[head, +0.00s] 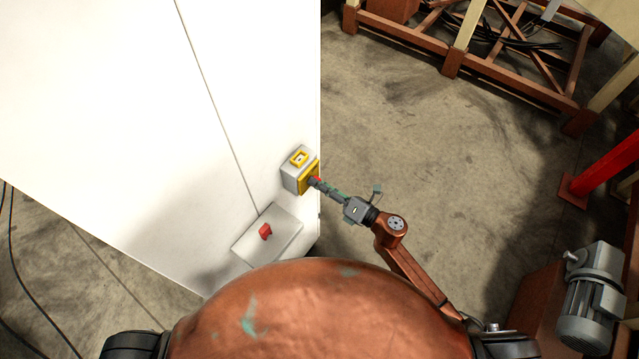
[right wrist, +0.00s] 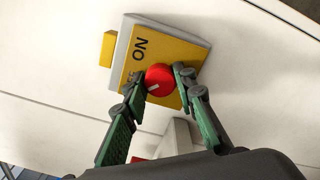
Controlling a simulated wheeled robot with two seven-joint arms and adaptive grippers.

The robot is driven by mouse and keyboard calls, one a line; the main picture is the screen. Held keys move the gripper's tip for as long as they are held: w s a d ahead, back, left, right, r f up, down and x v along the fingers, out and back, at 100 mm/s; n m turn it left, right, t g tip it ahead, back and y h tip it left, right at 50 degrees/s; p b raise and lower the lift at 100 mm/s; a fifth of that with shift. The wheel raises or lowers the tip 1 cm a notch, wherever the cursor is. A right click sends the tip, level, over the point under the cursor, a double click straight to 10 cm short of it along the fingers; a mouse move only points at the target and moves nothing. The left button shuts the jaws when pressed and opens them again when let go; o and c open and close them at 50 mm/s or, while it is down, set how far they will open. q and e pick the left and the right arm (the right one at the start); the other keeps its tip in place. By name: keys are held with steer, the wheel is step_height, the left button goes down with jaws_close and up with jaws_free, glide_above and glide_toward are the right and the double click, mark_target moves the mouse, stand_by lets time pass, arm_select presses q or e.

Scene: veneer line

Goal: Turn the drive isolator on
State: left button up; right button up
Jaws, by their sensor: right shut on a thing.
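The drive isolator (head: 291,179) is a grey box with a yellow front plate, mounted on the white cabinet near its right edge. In the right wrist view the yellow plate (right wrist: 190,50) carries the word ON, which appears rotated, and a round red knob (right wrist: 160,78) with a pale mark towards its lower left. My right gripper (head: 316,182) reaches in from the right. In the right wrist view its fingers (right wrist: 158,79) are shut on the red knob, one on each side. My left gripper is not in view.
Below the isolator, a pale grey box with a red switch (head: 265,231) sits on the white cabinet (head: 140,120). Concrete floor lies open right of the cabinet. A grey motor (head: 592,300) and a red post (head: 605,165) stand at the right, a brown frame (head: 430,45) at the back.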

steer(key=shift+c, duration=1.1)
steer(key=shift+m+p, duration=4.55)
steer(key=shift+m, duration=4.45)
